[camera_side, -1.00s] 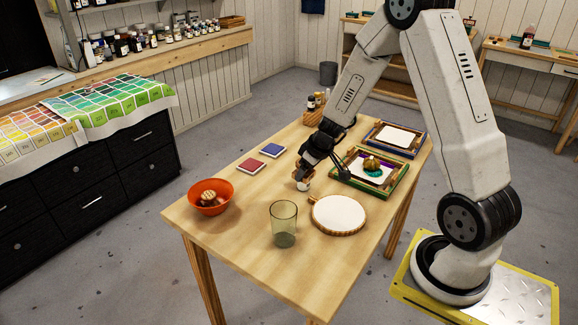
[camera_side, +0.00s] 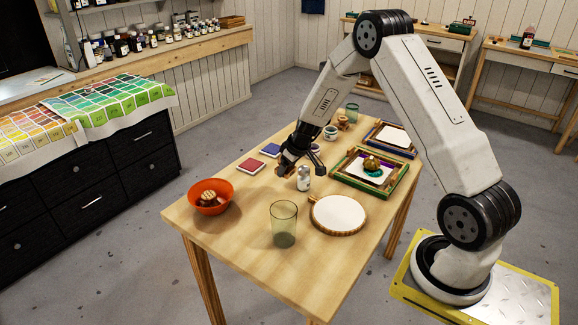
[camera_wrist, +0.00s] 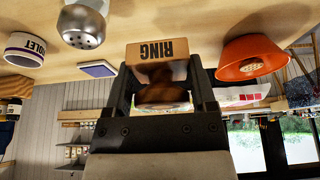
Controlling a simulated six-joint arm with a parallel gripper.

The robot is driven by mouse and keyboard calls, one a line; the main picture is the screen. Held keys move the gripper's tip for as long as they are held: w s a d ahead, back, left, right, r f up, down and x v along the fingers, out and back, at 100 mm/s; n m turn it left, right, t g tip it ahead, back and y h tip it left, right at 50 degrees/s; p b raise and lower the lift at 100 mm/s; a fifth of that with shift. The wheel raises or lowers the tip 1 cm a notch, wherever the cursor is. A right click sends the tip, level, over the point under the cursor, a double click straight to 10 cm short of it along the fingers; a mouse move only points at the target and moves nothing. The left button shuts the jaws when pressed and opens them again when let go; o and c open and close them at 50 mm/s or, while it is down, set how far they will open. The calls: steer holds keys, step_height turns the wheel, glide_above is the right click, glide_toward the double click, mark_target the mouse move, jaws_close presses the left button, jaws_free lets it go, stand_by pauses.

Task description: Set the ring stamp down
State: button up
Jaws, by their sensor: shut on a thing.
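My gripper (camera_side: 290,163) is shut on the ring stamp (camera_wrist: 157,50), a brown wooden block with dark RING lettering upside down in the wrist view. The stamp's handle (camera_wrist: 162,94) is between my fingers. In the side view the stamp (camera_side: 283,170) is partly hidden by my fingers, over the middle of the wooden table, just right of the red pad. Whether it touches the tabletop or hangs slightly above, I cannot tell.
A metal shaker (camera_side: 304,180) stands close to the right of my gripper. A red pad (camera_side: 250,166) and blue pad (camera_side: 271,150) lie to the left. An orange bowl (camera_side: 222,204), a glass (camera_side: 284,226) and a round white hoop (camera_side: 338,213) are nearer. Framed screens (camera_side: 402,178) lie right.

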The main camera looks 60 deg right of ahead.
glide_above(275, 187)
steer(key=s, duration=0.2)
steer(key=shift+a+f, duration=0.1)
steer(key=shift+f, duration=2.65)
steer(key=shift+w, duration=0.1)
steer(key=shift+w+f, duration=0.1)
steer(key=shift+f, duration=0.15)
steer(key=shift+w+f, duration=0.1)
steer(key=shift+f, duration=1.5)
steer(key=shift+f, duration=0.15)
steer(key=o, duration=1.3)
steer(key=shift+r, duration=0.2)
